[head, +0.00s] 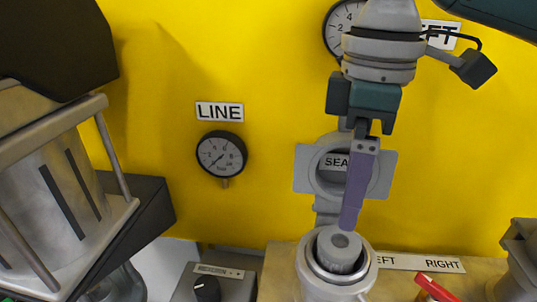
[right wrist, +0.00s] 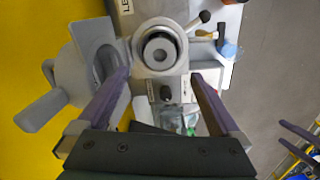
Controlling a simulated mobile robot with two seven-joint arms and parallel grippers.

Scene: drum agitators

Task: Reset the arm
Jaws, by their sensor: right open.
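My right gripper (head: 350,225) hangs down from the top right in the head view, its purple fingers seen edge-on. Its tips are just above or in front of a round grey cylinder (head: 340,262) set in a metal ring. In the right wrist view the gripper (right wrist: 160,78) is open, with a finger on each side and nothing held between them. The ringed cylinder (right wrist: 160,52) shows there beyond the fingertips. I cannot tell whether the fingers touch it.
A yellow wall carries a LINE gauge (head: 221,154), another gauge (head: 340,28) partly hidden by my arm, and a grey ring fitting (head: 302,170) behind the fingers. A red-handled part (head: 434,288) is at the lower right. A dark knob (head: 207,289) is at the lower left of the cylinder.

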